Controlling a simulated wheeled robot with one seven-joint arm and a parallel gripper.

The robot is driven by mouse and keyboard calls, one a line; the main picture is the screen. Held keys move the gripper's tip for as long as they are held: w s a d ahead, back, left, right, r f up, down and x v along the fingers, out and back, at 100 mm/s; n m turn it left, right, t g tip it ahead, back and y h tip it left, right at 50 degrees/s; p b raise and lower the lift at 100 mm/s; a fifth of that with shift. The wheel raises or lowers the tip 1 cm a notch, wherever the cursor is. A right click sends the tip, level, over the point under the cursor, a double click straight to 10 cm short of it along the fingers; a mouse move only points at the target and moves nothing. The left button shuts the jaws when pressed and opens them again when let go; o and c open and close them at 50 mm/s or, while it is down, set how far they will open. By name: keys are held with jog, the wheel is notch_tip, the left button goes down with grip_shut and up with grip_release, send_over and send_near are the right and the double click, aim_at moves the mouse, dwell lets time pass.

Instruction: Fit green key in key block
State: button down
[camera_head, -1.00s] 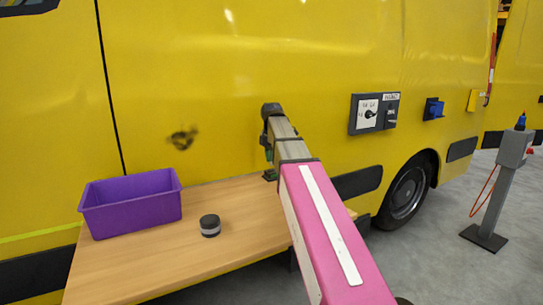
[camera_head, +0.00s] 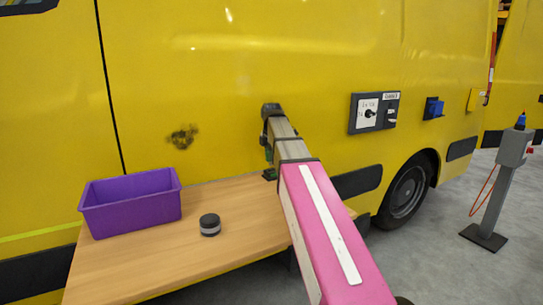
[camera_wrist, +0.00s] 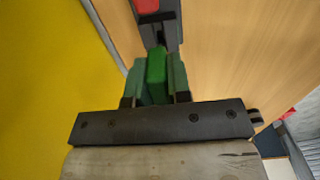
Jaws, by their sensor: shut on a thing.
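The green key (camera_wrist: 156,77) stands between the two fingers of my gripper (camera_wrist: 155,84) in the wrist view. The gripper is shut on it. Just beyond the key's far end is a dark grey block (camera_wrist: 172,32) with a red part and black pieces, perhaps the key block. I cannot tell whether the key touches it. In the head view my gripper (camera_head: 268,155) points down at the table's back edge, close above a small dark green piece (camera_head: 270,174). My arm hides much of that area.
A purple bin (camera_head: 132,207) and a dark round puck (camera_head: 210,225) stand on the wooden table (camera_head: 165,262), left of my arm. A yellow van side (camera_head: 230,90) rises behind the table. A dial panel (camera_head: 373,113) is on it, to the right.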

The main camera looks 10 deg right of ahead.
jog(key=shift+f, duration=1.85)
dwell(0.3)
jog(key=c, duration=1)
grip_release()
jog(key=shift+r, duration=0.1)
